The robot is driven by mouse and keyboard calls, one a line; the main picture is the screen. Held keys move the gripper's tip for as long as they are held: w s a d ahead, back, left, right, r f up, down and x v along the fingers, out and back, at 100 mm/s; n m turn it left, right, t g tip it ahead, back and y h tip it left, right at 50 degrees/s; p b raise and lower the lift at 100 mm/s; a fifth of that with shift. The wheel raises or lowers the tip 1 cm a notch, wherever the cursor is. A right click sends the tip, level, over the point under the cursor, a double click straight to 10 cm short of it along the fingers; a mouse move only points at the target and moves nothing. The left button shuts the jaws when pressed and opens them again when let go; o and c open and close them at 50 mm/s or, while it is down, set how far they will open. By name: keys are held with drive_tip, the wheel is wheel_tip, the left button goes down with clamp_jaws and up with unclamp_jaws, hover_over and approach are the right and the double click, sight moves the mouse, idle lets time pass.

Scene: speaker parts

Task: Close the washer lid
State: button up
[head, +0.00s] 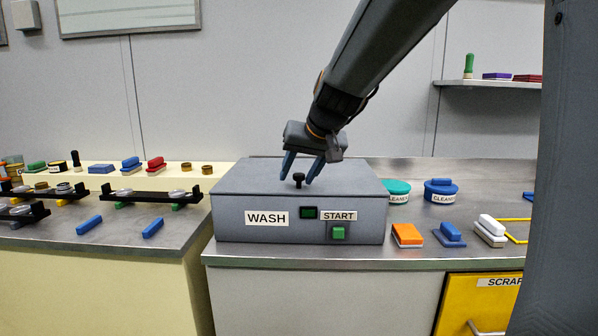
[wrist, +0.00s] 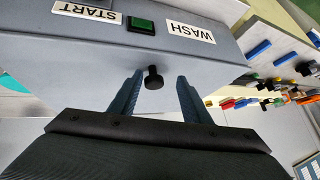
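The washer (head: 230,225) is a grey box with a WASH label, a START label and a green button (head: 338,233) on its front. Its lid (head: 245,178) lies flat on top, and I see no gap under it in the head view. A black knob (head: 299,180) stands on the lid. My gripper (head: 301,180) is above the lid with its blue fingers pointing down, apart, on either side of the knob. In the wrist view the knob (wrist: 153,78) sits between the open fingers (wrist: 158,88), with space on both sides.
Right of the washer stand two cleaner tubs (head: 440,191) and several blocks, among them an orange one (head: 407,235). On the left bench are black racks (head: 150,197) and blue blocks (head: 89,224). A yellow scrap bin (head: 470,300) is below right.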

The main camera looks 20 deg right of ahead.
drive_tip(key=shift+d+r, duration=0.1)
drive_tip(key=shift+d, duration=0.25)
drive_tip(key=shift+r, duration=0.15)
drive_tip(key=v, duration=0.7)
drive_tip(key=shift+s, duration=0.2)
